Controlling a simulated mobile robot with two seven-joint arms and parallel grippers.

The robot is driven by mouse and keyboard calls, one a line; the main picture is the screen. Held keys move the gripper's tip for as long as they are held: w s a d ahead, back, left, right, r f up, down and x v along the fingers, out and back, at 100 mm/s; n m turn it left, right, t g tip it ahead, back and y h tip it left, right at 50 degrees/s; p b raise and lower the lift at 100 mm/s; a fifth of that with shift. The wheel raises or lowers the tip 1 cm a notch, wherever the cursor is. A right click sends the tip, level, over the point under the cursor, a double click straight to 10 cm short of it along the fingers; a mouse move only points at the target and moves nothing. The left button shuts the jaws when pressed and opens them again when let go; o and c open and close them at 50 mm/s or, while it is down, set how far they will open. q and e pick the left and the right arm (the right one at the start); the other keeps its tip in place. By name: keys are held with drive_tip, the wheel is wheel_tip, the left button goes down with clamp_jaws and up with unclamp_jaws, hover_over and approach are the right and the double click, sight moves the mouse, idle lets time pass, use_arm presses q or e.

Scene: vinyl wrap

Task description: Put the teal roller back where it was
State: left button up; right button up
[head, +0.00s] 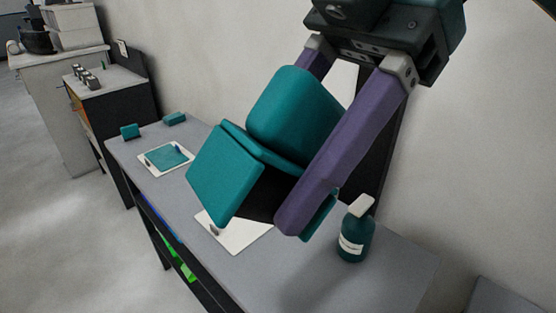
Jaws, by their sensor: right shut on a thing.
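My right gripper (325,140) hangs close to the camera, with long purple fingers shut on a large teal piece (295,108), which I take to be the teal roller. It has a rounded block, a thin rim and a flat square part (225,175), and is tilted above the grey table (215,265). The right finger hides part of it. A white sheet (245,237) lies on the table below it, partly covered by the held piece. My left gripper is not in view.
A teal bottle with a white top (352,242) stands right of the sheet. At the table's far left lie a white sheet with a teal square (168,156) and two small teal blocks (130,131) (174,118). A pale wall (220,40) runs behind.

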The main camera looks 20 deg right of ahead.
drive_tip(key=w+d+f+n+t+h+b, duration=0.1)
drive_tip(key=w+d+f+h+b, duration=0.25)
drive_tip(key=d+f+b, duration=0.45)
drive_tip(key=w+d+f+n+t+h+b, duration=0.15)
drive_tip(key=d+f+h+b, duration=0.35)
drive_tip(key=f+b, duration=0.65)
drive_tip(key=shift+g, duration=0.45)
wheel_tip(320, 180, down, 16)
drive_tip(key=shift+a+f, duration=0.1)
wheel_tip(320, 180, down, 5)
drive_tip(key=shift+r+b, duration=0.1)
drive_tip(key=shift+b, duration=0.5)
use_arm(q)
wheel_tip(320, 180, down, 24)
